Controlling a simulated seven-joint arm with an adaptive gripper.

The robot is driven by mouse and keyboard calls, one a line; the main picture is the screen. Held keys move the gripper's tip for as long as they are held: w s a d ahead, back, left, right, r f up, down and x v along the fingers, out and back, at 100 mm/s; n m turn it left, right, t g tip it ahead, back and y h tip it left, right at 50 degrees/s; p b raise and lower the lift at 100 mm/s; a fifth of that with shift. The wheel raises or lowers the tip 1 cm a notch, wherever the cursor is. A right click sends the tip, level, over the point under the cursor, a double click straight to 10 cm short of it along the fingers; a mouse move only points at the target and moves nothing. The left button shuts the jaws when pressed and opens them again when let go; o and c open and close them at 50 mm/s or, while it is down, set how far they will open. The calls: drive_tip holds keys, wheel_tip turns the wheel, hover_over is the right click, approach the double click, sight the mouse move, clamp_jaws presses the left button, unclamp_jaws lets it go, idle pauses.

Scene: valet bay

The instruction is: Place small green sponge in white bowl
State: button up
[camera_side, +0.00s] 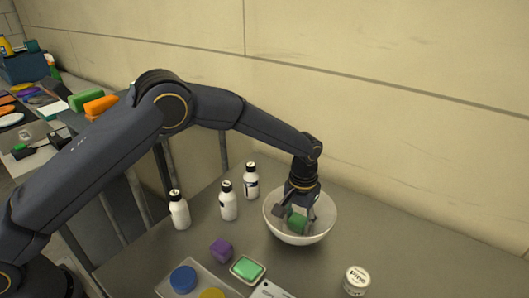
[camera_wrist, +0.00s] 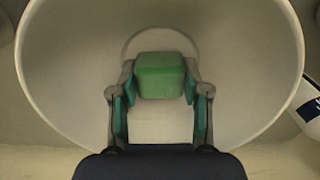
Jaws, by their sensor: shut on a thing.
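The white bowl (camera_side: 322,208) stands on the grey table at the right of the side view. It fills most of the wrist view (camera_wrist: 60,60). My gripper (camera_side: 297,216) points down inside the bowl's rim. Its fingers (camera_wrist: 160,88) are shut on a small green sponge (camera_wrist: 160,72), which also shows in the side view (camera_side: 297,223). The sponge is over the bowl's base. I cannot tell whether it touches the bottom.
Several white bottles with black caps (camera_side: 228,206) stand left of the bowl. In front are a purple block (camera_side: 220,250), a green block in a small dish (camera_side: 247,269), a tray with a blue disc (camera_side: 183,279) and a round tin (camera_side: 356,280). A wall runs behind.

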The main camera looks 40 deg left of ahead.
drive_tip(key=shift+f, duration=0.2)
drive_tip(key=o, duration=0.8)
drive_tip(key=shift+r, duration=0.1)
